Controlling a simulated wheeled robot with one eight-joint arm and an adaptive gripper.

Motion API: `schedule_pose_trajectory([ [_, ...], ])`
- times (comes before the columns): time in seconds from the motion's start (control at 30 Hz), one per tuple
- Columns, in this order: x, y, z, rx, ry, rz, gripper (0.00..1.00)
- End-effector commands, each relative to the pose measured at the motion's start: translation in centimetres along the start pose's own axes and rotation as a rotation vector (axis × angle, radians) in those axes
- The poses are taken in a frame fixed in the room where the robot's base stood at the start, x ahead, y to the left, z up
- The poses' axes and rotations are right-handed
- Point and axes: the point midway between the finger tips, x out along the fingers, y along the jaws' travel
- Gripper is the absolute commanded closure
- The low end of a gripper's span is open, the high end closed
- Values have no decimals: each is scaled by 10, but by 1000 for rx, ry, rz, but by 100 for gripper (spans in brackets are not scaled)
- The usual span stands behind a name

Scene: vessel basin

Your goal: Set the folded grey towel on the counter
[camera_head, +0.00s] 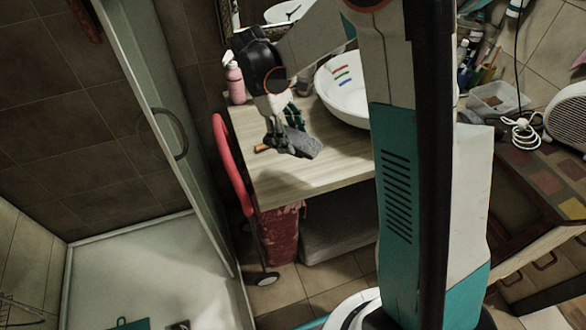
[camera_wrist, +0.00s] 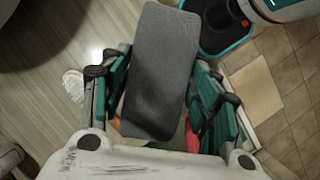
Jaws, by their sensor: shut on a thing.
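The folded grey towel (camera_head: 303,144) is a flat dark-grey slab. My gripper (camera_head: 284,143) is shut on it above the light wooden counter (camera_head: 322,180), near its left front part. In the wrist view, the towel (camera_wrist: 163,65) stretches lengthwise between the two teal-padded fingers of my gripper (camera_wrist: 158,100). The counter (camera_wrist: 60,50) lies below at the left of that view, with the tiled floor at the right. I cannot tell how large the gap is between towel and counter. The fingers partly hide the towel in the head view.
A white basin (camera_head: 343,92) stands on the counter, right of my gripper. A pink bottle (camera_head: 235,82) stands at the back left. A small orange-brown thing (camera_head: 263,148) shows beside the towel. A red curved handle (camera_head: 231,170) runs along the counter's left edge. The front counter is clear.

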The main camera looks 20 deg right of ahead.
Motion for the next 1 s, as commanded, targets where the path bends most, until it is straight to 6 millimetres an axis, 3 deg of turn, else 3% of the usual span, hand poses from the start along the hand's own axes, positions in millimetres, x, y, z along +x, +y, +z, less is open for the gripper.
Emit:
schedule_pose_trajectory([
  [0.23,-53,-3,26,-474,0,199,71],
  [0.5,-78,-3,38,-724,1,300,71],
  [0.67,-61,-3,30,-748,1,310,71],
  [1.0,17,-3,-2,-746,1,309,71],
])
